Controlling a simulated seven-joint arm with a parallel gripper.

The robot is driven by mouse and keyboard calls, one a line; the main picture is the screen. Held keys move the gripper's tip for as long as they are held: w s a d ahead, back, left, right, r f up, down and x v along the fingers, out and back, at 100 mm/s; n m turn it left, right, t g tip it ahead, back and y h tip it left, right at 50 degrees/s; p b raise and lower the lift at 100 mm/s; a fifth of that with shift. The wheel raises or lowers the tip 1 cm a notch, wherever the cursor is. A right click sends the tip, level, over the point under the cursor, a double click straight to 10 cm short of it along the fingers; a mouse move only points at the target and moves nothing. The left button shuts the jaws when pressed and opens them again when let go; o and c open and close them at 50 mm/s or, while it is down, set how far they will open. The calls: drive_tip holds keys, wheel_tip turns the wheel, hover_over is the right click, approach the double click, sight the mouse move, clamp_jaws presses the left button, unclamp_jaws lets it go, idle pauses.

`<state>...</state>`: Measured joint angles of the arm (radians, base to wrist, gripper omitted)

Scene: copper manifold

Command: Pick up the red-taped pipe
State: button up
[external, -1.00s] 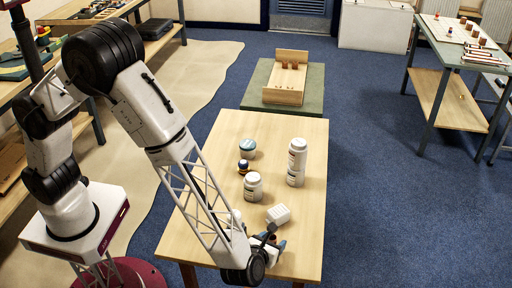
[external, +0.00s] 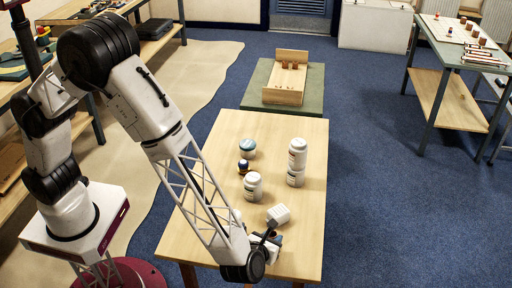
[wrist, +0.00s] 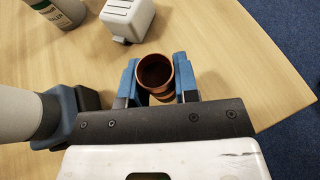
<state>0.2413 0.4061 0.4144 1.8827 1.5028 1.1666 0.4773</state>
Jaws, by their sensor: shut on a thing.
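A copper-coloured pipe piece (wrist: 155,73) stands open end up between the two blue fingers of my gripper (wrist: 157,86) in the wrist view. The fingers are shut on it from both sides. Its lower part is partly hidden, and I cannot make out any red tape on it. In the external view my gripper (external: 270,243) is low over the near right part of the wooden table (external: 215,150); the pipe is too small and hidden there to tell.
A small white slotted block (wrist: 127,18) lies just beyond the pipe; it also shows in the external view (external: 278,215). A white jar (external: 253,186), stacked white jars (external: 297,160), a blue-lidded jar (external: 247,149) and a small blue-and-yellow object (external: 243,167) stand farther back.

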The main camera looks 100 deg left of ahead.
sight(272, 234)
drive_tip(key=shift+r, duration=4.2)
